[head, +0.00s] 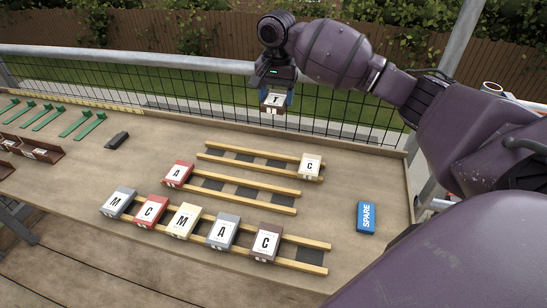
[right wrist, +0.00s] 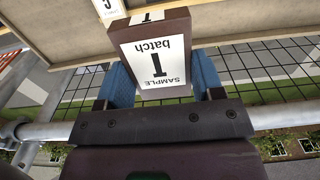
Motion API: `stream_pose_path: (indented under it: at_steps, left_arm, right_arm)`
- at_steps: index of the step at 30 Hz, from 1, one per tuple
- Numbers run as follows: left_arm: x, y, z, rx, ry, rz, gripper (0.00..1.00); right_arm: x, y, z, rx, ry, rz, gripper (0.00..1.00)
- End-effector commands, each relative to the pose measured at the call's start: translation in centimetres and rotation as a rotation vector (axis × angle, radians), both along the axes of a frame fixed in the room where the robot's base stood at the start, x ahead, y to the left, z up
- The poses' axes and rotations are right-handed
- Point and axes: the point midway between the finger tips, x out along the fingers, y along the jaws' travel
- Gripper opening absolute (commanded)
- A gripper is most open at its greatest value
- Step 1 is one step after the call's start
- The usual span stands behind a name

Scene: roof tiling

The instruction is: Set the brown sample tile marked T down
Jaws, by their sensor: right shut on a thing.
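The brown sample tile marked T (head: 273,101) is held in my right gripper (head: 274,92), in the air near the back edge of the table. In the right wrist view the tile (right wrist: 158,58) sits between the two blue fingers of the gripper (right wrist: 162,80), and its white label reads SAMPLE, T, batch. The right gripper is shut on it. My left gripper is not in either view.
Wooden battens carry tiles: a cream C tile (head: 309,166), a red A tile (head: 177,174) and a front row of several lettered tiles (head: 183,220). A blue SPARE block (head: 366,217) lies at right. A black block (head: 116,140) and green pieces (head: 82,126) lie left. A mesh railing (head: 200,95) runs behind.

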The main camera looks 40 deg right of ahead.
Motion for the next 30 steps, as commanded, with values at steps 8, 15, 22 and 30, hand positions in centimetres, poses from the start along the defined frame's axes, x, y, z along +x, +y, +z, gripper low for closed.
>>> stream_pose_path:
  at_steps: [8, 15, 22, 30]
  left_arm:
    - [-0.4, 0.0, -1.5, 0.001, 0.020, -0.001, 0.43]
    - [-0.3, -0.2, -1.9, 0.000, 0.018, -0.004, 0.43]
    - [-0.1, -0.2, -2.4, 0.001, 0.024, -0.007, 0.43]
    - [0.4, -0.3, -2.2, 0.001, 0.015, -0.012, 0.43]
  right_arm:
    - [-0.2, 0.0, -5.8, 0.000, 0.009, -0.005, 0.33]
    - [-0.2, 0.0, -11.0, 0.001, 0.008, -0.004, 0.33]
    - [-0.2, 0.0, -13.8, 0.000, 0.004, -0.004, 0.33]
    - [-0.2, 0.0, -15.5, 0.000, 0.005, -0.004, 0.33]
